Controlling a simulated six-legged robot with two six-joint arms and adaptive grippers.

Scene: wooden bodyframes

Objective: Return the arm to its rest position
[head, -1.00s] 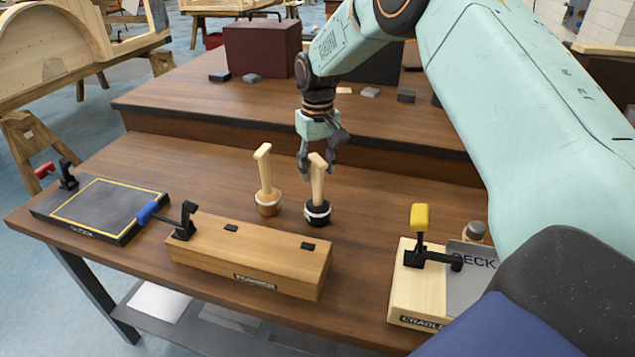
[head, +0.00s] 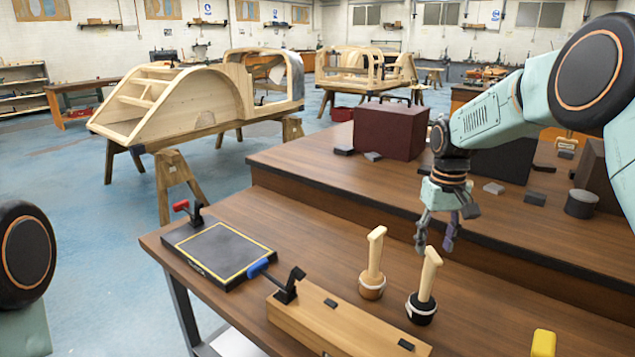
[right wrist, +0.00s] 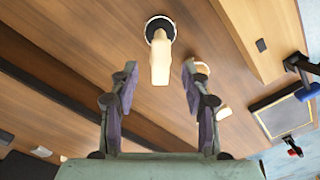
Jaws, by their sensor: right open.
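My right gripper (head: 436,232) is open and empty in the head view, above the bench just behind the black-based wooden-handled tool (head: 425,288). The tool stands upright on the bench, a little tilted. In the right wrist view my right gripper's two fingers (right wrist: 158,100) are spread apart, and the tool's pale handle (right wrist: 160,62) shows ahead of them, clear of both. A second tool with a tan base (head: 373,265) stands to its left. My left gripper is not in view; only a part of my left arm shows at the left edge.
A long wooden block (head: 340,325), a black pad with a yellow border (head: 218,250) and a yellow-handled clamp (head: 543,343) are on the bench. A raised shelf (head: 330,175) behind carries a dark red box (head: 391,130).

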